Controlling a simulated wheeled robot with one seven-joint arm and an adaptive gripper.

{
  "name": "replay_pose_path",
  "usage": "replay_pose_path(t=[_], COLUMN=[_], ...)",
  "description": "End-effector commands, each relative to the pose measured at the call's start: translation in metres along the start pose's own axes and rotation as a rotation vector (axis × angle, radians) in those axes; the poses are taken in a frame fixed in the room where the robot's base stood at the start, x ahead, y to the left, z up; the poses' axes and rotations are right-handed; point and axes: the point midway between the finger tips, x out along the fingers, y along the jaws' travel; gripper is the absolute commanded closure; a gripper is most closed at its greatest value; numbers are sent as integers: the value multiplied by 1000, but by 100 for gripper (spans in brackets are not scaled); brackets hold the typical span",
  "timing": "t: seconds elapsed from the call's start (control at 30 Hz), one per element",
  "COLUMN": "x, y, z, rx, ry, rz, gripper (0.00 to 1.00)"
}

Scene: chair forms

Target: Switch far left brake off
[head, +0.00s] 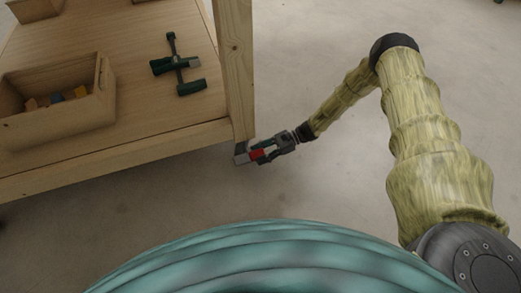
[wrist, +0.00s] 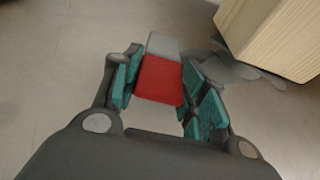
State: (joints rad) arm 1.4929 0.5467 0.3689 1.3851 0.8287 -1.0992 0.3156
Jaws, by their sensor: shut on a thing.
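A brake lever with a red end (head: 257,155) and a grey part sits low at the foot of the wooden table leg (head: 236,75). In the wrist view the red end (wrist: 159,82) lies between the two teal finger pads, with the grey part (wrist: 164,45) beyond it. My gripper (head: 262,153) is shut on this red end, beside the leg near the floor. A dark grey caster (wrist: 235,66) shows partly under the leg (wrist: 275,38) in the wrist view. The frames do not show whether the brake is on or off.
The wooden table (head: 130,135) fills the upper left. On it are an open wooden box (head: 62,125) with several small blocks and a dark green clamp-like tool (head: 180,68). The grey floor (head: 300,45) right of the leg is clear.

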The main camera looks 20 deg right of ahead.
Motion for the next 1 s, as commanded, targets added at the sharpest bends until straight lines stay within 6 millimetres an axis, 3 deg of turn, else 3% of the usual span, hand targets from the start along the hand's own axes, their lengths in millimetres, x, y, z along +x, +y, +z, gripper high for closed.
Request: replay_pose_path(t=[0.03, 0.4, 1.0], x=[-2, -2, -1], y=[0, 0, 0], z=[8, 11, 9], rx=[0, -1, 0], ry=[27, 180, 221], rz=[0, -1, -2], gripper=[81, 81, 81])
